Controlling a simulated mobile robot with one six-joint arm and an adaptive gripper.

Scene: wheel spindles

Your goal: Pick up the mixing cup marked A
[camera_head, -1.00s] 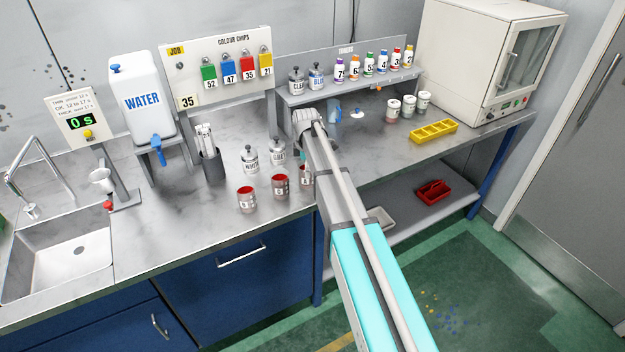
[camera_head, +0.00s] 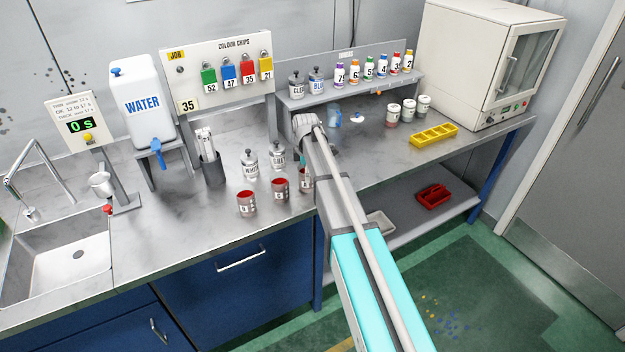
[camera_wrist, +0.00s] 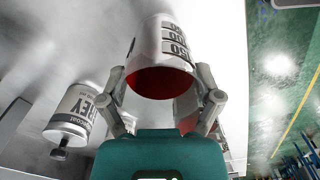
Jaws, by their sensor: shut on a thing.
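Three mixing cups with red insides stand in a row on the bench: a left cup (camera_head: 247,204), a middle cup (camera_head: 280,189) and a right cup (camera_head: 305,180) partly hidden by my arm. Their letters are too small to read. In the wrist view, my gripper (camera_wrist: 164,92) is shut on a white cup (camera_wrist: 172,45) with a red inside and printed volume marks; one finger is on each side of it. A second red-lined cup (camera_wrist: 187,112) shows partly behind the right finger. In the head view my gripper is mostly hidden behind my arm.
Two bottles (camera_head: 250,165) stand behind the cups. A dark holder (camera_head: 212,168) and the water tank (camera_head: 140,100) are left. A yellow tray (camera_head: 434,135) is right. The front bench surface is clear.

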